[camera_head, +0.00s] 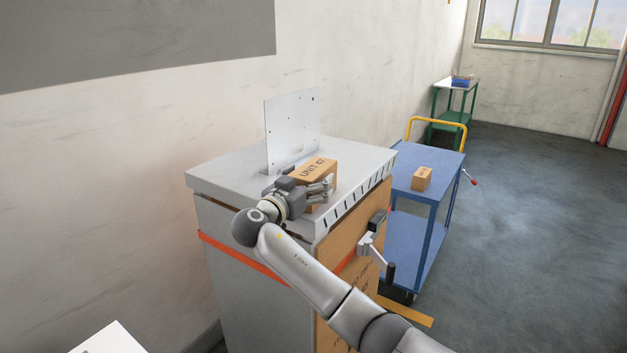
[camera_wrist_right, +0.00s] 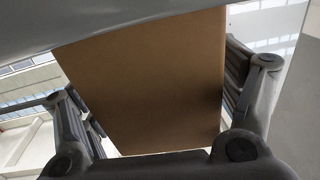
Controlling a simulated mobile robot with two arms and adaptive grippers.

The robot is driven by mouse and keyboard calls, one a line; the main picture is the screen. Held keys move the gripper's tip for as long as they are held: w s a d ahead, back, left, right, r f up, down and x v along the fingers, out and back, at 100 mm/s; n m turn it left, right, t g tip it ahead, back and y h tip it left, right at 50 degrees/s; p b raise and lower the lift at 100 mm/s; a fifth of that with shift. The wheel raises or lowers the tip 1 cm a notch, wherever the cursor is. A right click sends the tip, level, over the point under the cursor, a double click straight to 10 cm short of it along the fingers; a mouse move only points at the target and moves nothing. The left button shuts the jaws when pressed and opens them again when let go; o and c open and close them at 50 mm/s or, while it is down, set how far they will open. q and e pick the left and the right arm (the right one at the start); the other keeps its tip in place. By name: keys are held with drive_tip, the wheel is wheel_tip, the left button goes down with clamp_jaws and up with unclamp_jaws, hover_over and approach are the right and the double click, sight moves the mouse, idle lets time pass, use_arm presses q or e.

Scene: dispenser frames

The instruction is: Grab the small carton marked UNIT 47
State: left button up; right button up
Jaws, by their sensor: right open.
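The small brown carton marked UNIT 47 (camera_head: 314,168) sits on the grey top of the dispenser cabinet, in front of an upright metal plate. My right gripper (camera_head: 326,190) is at the carton's near side, with its fingers reaching along it and partly hiding its lower part. In the right wrist view the carton's plain brown face (camera_wrist_right: 150,85) fills the space between the spread fingers (camera_wrist_right: 155,110). The gripper is open; I cannot tell whether either finger touches the carton. My left gripper is not in view.
The upright plate (camera_head: 292,128) stands just behind the carton. A slotted metal edge (camera_head: 352,200) runs along the cabinet's right side. A blue cart (camera_head: 410,162) beside it bears another small carton (camera_head: 422,179). A green table (camera_head: 452,113) stands farther back. Open floor lies to the right.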

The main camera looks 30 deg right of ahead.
drive_tip(key=c, duration=1.4)
drive_tip(key=shift+o, duration=0.2)
drive_tip(key=shift+r, duration=0.15)
